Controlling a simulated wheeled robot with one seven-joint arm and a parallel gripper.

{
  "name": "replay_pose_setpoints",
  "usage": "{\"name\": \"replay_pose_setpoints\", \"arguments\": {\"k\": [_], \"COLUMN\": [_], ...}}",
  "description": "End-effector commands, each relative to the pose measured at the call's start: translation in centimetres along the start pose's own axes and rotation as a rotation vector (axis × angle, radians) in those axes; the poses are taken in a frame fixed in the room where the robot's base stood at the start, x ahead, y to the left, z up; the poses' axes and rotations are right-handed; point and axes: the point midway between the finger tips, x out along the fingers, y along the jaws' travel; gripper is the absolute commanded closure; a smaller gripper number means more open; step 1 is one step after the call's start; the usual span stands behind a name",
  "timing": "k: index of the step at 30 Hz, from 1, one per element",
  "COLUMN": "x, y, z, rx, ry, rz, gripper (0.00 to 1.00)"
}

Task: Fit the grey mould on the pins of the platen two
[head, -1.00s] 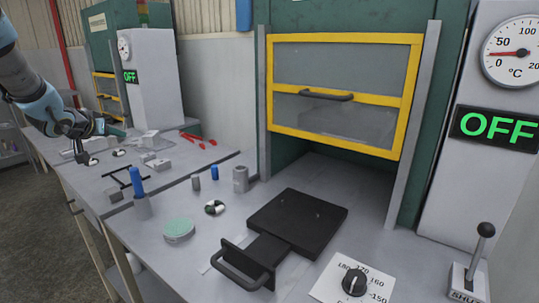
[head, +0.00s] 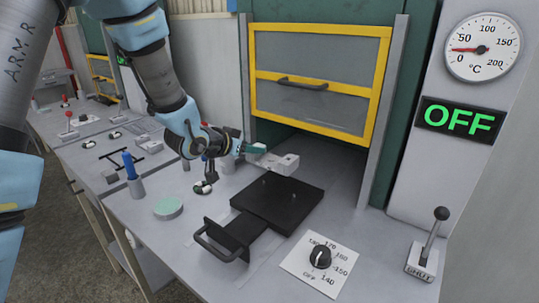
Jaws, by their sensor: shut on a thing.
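My gripper (head: 257,150) is shut on the grey mould (head: 283,163), a light grey block. It holds the mould above the far edge of a black platen (head: 270,208), in front of the open press. The mould looks apart from the platen, but the exact gap is hard to tell. The platen is a flat dark plate with small pins on top and a loop handle (head: 218,243) at its near left. The pins are tiny in this view. The mould's underside and its holes are hidden.
The yellow-framed guard (head: 318,82) is raised behind the platen. A temperature dial (head: 320,257) and the shut lever (head: 432,240) stand to the right. A green-topped round tin (head: 168,207) and a blue-handled tool (head: 130,165) in a holder are at left. The display reads OFF.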

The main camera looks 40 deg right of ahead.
Motion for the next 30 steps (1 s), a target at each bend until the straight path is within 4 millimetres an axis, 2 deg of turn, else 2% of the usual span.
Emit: {"name": "replay_pose_setpoints", "arguments": {"k": [3, 6, 21, 30], "x": [0.1, 0.2, -0.1, 0.8], "y": [1.6, 2.0, 2.0, 2.0], "z": [0.6, 0.8, 0.9, 2.5], "rx": [0.009, 0.013, 0.009, 0.008], "ry": [0.002, 0.004, 0.004, 0.004], "rz": [0.017, 0.022, 0.022, 0.022], "gripper": [1.0, 1.0, 1.0, 1.0]}}
